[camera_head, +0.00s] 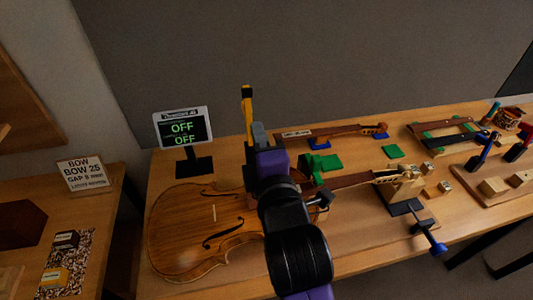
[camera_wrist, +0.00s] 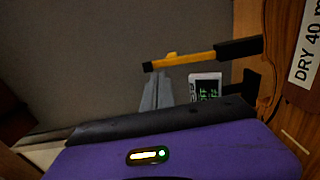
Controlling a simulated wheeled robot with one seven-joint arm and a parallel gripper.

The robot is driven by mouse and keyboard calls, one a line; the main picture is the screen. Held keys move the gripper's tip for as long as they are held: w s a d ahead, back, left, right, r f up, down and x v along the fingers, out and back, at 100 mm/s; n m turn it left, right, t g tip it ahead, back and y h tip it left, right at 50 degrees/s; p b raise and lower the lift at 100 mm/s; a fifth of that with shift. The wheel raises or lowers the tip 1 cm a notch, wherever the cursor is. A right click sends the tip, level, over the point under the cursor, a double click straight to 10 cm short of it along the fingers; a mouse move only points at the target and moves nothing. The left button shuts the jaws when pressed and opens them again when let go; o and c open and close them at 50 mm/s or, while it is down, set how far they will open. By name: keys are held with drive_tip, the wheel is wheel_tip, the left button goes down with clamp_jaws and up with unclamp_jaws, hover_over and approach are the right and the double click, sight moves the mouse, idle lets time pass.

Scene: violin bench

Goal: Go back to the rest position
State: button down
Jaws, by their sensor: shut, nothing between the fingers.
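My gripper (camera_head: 257,133) is raised over the back part of the bench, above the neck end of the violin body. Its grey fingers (camera_wrist: 157,92) are together in the wrist view, with nothing seen between them. A yellow bar with black ends (camera_head: 247,105) shows just behind the fingers in the head view. The bar (camera_wrist: 185,60) also lies across the picture close to the fingertips in the wrist view; I cannot tell whether they touch. The violin body (camera_head: 185,237) lies on the bench (camera_head: 365,232), partly hidden by my arm.
A display reading OFF twice (camera_head: 183,128) stands at the bench's back left; it also shows in the wrist view (camera_wrist: 206,87). Violin necks, green and blue blocks and a clamp (camera_head: 428,237) occupy the right side. A sign (camera_head: 83,174) stands on the left table.

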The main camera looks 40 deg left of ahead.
drive_tip(key=r+b+v, duration=0.1)
drive_tip(key=v, duration=0.5)
drive_tip(key=shift+r, duration=0.15)
wheel_tip(320, 180, up, 4)
drive_tip(key=d+m+t+y, duration=0.1)
drive_tip(key=m+t, duration=0.1)
drive_tip(key=m, duration=0.2)
drive_tip(key=s+d+f+m+t+h, duration=0.2)
drive_tip(key=d+f+m+t+h, duration=0.15)
drive_tip(key=d+m, duration=0.65)
drive_tip(key=s+d+f+m+t+h, duration=0.25)
drive_tip(key=d+f+m, duration=0.25)
drive_tip(key=d+m, duration=0.5)
drive_tip(key=s+d+f+m+g+h, duration=0.2)
drive_tip(key=s+d+f+h, duration=0.2)
drive_tip(key=s+d, duration=0.6)
drive_tip(key=s+d+f+m+g+h, duration=0.2)
drive_tip(key=s+d+f+h, duration=0.2)
drive_tip(key=s+d+f, duration=0.5)
drive_tip(key=shift+s+d+g+h, duration=0.3)
drive_tip(key=shift+s+d, duration=0.7)
drive_tip(key=shift+d, duration=0.2)
